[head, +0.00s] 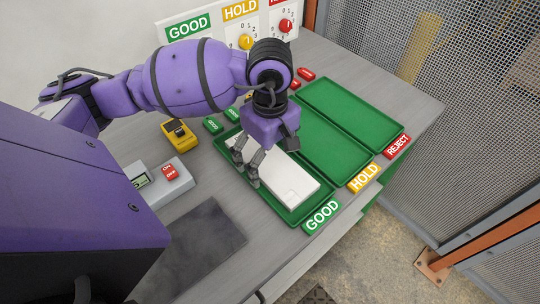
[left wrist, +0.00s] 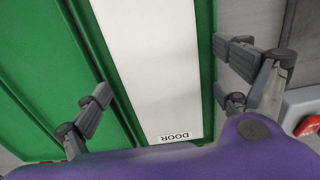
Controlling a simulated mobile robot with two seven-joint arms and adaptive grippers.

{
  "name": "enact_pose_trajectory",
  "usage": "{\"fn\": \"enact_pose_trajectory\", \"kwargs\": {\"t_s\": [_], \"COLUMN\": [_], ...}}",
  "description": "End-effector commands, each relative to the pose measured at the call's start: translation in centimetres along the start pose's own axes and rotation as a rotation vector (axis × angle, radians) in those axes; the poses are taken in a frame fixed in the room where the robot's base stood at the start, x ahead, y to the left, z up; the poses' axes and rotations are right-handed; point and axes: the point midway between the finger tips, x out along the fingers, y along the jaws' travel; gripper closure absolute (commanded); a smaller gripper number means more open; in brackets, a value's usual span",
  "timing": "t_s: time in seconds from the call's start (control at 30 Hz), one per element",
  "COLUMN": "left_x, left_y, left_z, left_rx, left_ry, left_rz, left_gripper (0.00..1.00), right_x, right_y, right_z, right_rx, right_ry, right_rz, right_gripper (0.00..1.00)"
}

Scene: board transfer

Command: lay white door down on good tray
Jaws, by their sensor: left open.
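The white door (head: 287,182) is a long flat white panel lying in the green good tray (head: 293,217), beside the GOOD label (head: 322,215). In the left wrist view the door (left wrist: 155,70) shows its small DOOR label, and green tray (left wrist: 204,60) shows along its side. My left gripper (head: 246,170) is open over the rear part of the door, pointing down. Its fingers stand apart on either side of the door in the left wrist view (left wrist: 166,90). I cannot tell whether they touch it. My right gripper is not in view.
Two empty green trays lie to the right, by the HOLD label (head: 365,177) and the REJECT label (head: 397,146). A yellow device (head: 179,136), an ON/OFF box (head: 165,183) and a dark mat (head: 200,245) are to the left. A sign panel with dials (head: 245,42) stands behind.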

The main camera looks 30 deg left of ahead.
Motion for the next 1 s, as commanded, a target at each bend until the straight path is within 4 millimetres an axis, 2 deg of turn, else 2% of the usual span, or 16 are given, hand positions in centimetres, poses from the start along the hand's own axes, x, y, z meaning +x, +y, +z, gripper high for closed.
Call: {"fn": "enact_pose_trajectory", "kwargs": {"t_s": [0.17, 0.27, 0.5, 0.7, 0.83, 1.0], "left_x": [-0.8, -2.4, -7.6, -10.8, -11.8, -12.0], "left_y": [0.1, 0.1, 0.1, 0.1, 0.0, 0.0], "left_z": [0.0, 0.0, -0.1, 0.0, 0.0, 0.0], "left_rx": [0.001, 0.002, 0.001, 0.000, 0.000, 0.000], "left_ry": [0.000, 0.002, 0.003, 0.001, 0.001, 0.000], "left_rz": [0.002, 0.004, 0.005, 0.003, 0.001, -0.001], "left_gripper": [0.08, 0.08, 0.08, 0.08, 0.08, 0.08], "right_x": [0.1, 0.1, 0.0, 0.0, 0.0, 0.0], "right_y": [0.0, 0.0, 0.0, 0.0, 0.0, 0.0], "right_z": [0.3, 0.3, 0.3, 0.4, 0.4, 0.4], "right_rx": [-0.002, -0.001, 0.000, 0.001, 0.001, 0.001], "right_ry": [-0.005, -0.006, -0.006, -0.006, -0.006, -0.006], "right_rz": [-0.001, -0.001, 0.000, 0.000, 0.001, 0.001], "right_gripper": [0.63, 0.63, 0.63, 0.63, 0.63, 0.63]}}
